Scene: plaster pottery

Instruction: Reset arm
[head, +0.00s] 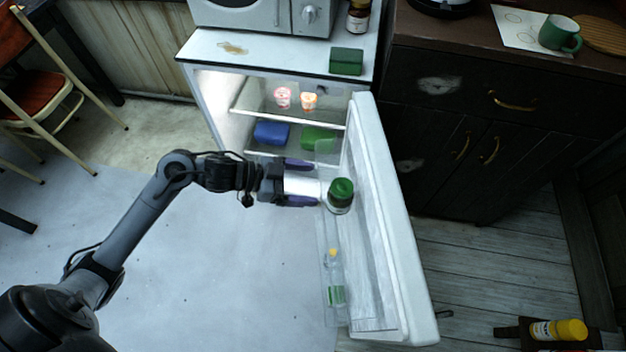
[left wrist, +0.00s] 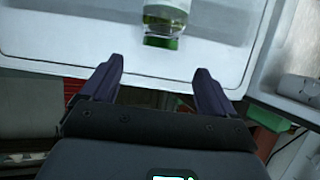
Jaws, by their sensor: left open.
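My left arm reaches in from the left in the head view. My left gripper (head: 312,183) is open, with its purple fingers apart and nothing held between them. A jar with a green lid (head: 341,188) stands in the shelf of the open fridge door, just past the fingertips. The left wrist view shows the open gripper (left wrist: 158,82) and, beyond it, the green-lidded jar (left wrist: 163,41), apart from the fingers. My right gripper is not in view.
The fridge door (head: 390,225) stands open beside the gripper. A yellow-capped bottle (head: 333,265) is in its lower shelf. Small cups (head: 283,98) and a blue container (head: 271,133) are inside the fridge. A yellow bottle (head: 558,330) lies at bottom right.

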